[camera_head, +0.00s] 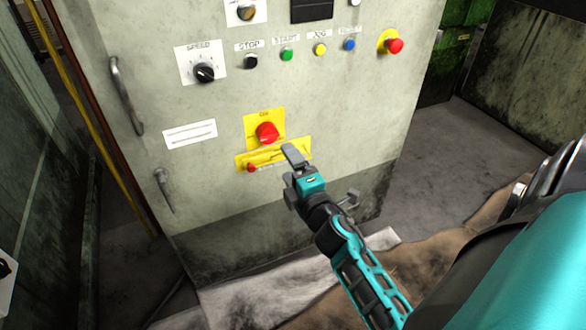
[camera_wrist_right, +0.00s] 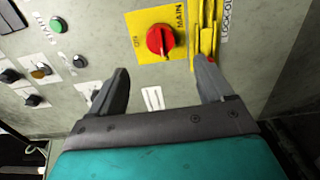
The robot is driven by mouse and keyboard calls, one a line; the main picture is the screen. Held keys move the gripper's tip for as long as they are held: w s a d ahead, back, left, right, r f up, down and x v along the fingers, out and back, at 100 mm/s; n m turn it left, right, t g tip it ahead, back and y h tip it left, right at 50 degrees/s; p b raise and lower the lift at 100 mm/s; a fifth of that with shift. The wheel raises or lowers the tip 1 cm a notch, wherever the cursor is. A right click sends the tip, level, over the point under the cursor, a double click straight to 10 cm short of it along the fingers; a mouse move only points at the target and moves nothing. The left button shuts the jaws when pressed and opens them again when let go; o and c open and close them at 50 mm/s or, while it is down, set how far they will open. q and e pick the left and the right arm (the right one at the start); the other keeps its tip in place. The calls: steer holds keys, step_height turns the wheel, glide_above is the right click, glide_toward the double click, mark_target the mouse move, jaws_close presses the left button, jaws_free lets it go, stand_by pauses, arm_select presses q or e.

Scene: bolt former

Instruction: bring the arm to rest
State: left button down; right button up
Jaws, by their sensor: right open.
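My right arm, teal and black, comes in from the lower right in the head view. My right gripper (camera_head: 320,177) is open in front of the control cabinet (camera_head: 215,170), just below and right of the red main switch (camera_head: 267,132). In the right wrist view its two fingers (camera_wrist_right: 163,80) stand apart with nothing between them. The red main switch (camera_wrist_right: 160,40) on its yellow plate shows beyond the fingertips. One finger overlaps the yellow lockout part (camera_wrist_right: 206,35) in that view; whether it touches cannot be told. My left gripper is not in view.
The cabinet carries a speed knob (camera_head: 204,72), a green button (camera_head: 287,54), a red stop button (camera_head: 395,45), a long handle (camera_head: 126,95) and a lower handle (camera_head: 164,190). Grey floor (camera_head: 440,150) lies open to its right. Brown and pale sheets (camera_head: 270,290) lie in front.

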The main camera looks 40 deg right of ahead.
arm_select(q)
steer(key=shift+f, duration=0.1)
arm_select(e)
steer(key=shift+s+a, duration=0.1)
steer(key=shift+s, duration=0.35)
steer(key=s+a+f+m+g+y, duration=0.4)
steer(key=s+a+f+m, duration=0.15)
steer(key=a, duration=0.35)
steer(key=s+a+f+m+g+y, duration=0.35)
steer(key=s+a+m, duration=0.35)
steer(key=a, duration=0.3)
arm_select(q)
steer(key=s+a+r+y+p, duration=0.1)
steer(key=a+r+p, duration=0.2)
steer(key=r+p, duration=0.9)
steer(key=p, duration=0.5)
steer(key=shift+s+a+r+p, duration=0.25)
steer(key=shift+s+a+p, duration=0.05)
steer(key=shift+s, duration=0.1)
arm_select(e)
steer(key=s+d+r+h, duration=0.1)
steer(key=d+r, duration=0.3)
steer(key=r, duration=0.8)
steer(key=shift+d+r+t, duration=0.15)
steer(key=shift+t, duration=0.2)
steer(key=shift+s+h, duration=0.1)
steer(key=shift+h, duration=0.15)
